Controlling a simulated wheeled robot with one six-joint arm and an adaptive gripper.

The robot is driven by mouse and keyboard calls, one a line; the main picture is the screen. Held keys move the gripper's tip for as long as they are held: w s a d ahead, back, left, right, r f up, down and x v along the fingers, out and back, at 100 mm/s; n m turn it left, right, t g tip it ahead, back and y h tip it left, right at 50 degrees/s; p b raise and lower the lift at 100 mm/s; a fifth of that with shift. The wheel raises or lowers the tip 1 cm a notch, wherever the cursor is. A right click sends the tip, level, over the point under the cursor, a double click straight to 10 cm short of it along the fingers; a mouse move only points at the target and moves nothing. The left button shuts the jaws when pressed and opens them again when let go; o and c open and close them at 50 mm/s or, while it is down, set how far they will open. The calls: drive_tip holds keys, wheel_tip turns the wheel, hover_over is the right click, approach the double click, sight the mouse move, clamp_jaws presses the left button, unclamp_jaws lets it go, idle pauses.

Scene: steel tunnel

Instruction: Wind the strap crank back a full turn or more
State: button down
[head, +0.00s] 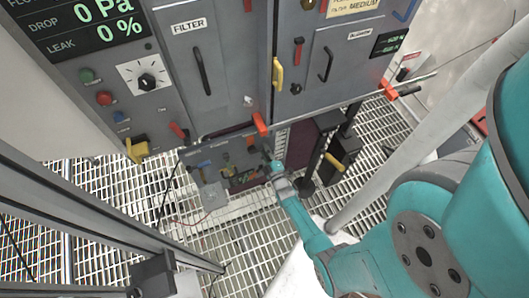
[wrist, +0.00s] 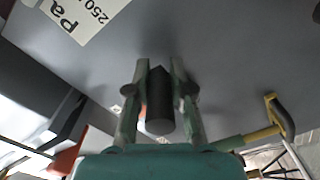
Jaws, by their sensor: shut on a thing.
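My gripper (wrist: 161,82) is shut on a dark cylindrical grip (wrist: 159,108), which I take to be the handle of the strap crank. One finger lies on each side of it, against a grey panel face (wrist: 225,60). In the head view my gripper (head: 276,168) is low, below the grey cabinet and beside a dark red panel. The crank cannot be made out there; its arm and hub are hidden or too small to tell.
The cabinet has a FILTER door (head: 187,60), a yellow handle (head: 278,74) and orange-red clamps (head: 260,123) at its lower edge. A yellow-handled lever (head: 334,161) stands right of my gripper. A yellow bar (wrist: 272,125) shows at right in the wrist view. Grating floor (head: 240,220) lies below.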

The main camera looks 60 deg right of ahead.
sight(249, 142)
drive_tip(key=n, duration=0.2)
drive_tip(key=r+n, duration=0.2)
drive_tip(key=n, duration=0.1)
drive_tip(key=shift+w+a+r+n, duration=0.2)
drive_tip(key=shift+a+n, duration=0.1)
drive_tip(key=n, duration=0.1)
drive_tip(key=r+n, duration=0.1)
drive_tip(key=n, duration=0.1)
drive_tip(key=shift+w+a+r+n, duration=0.15)
drive_tip(key=shift+w+a+n, duration=0.1)
drive_tip(key=shift+a+n, duration=0.15)
drive_tip(key=n, duration=0.2)
drive_tip(key=shift+w+a+r+n, duration=0.3)
drive_tip(key=shift+a+r, duration=0.05)
drive_tip(key=shift+a, duration=0.05)
drive_tip(key=n, duration=0.1)
drive_tip(key=a+n, duration=0.1)
drive_tip(key=n, duration=0.1)
drive_tip(key=w+n, duration=0.1)
drive_tip(key=shift+a+r, duration=0.3)
drive_tip(key=shift+w+a+n, duration=0.2)
drive_tip(key=shift+a+n, duration=0.1)
drive_tip(key=shift+n, duration=0.65)
drive_tip(key=shift+w+a+n, duration=0.2)
drive_tip(key=shift+a+n, duration=0.05)
drive_tip(key=shift+n, duration=0.7)
drive_tip(key=shift+f, duration=0.1)
drive_tip(key=c, duration=1)
unclamp_jaws()
